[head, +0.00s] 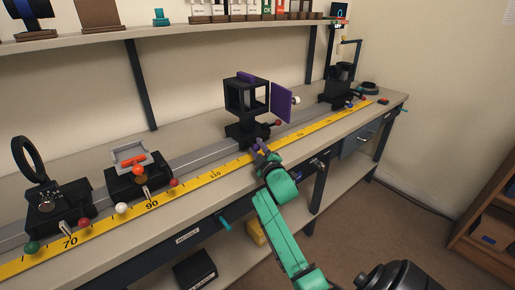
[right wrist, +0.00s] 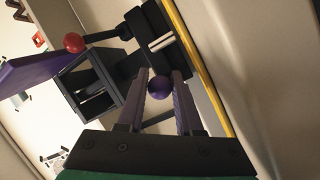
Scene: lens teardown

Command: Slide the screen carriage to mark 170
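A black carriage (head: 247,132) with an open cube frame (head: 244,96) and an upright purple panel (head: 282,101) stands mid-rail, beyond mark 110. I cannot tell for sure whether it is the screen carriage. Another black carriage (head: 342,95) stands near the rail's far right end. My right gripper (head: 259,147) is at the front foot of the mid-rail carriage. In the right wrist view its open fingers (right wrist: 160,80) straddle a purple ball knob (right wrist: 158,88), with a gap showing beside it. A red knob (right wrist: 74,43) shows on the carriage's side. My left gripper is not in view.
A yellow scale (head: 190,184) runs along the front of the grey rail (head: 203,153). To the left stand a lens-ring carriage (head: 58,214) near 70 and a carriage with a tray (head: 137,180) near 90. The rail is clear between the mid-rail and far carriages.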

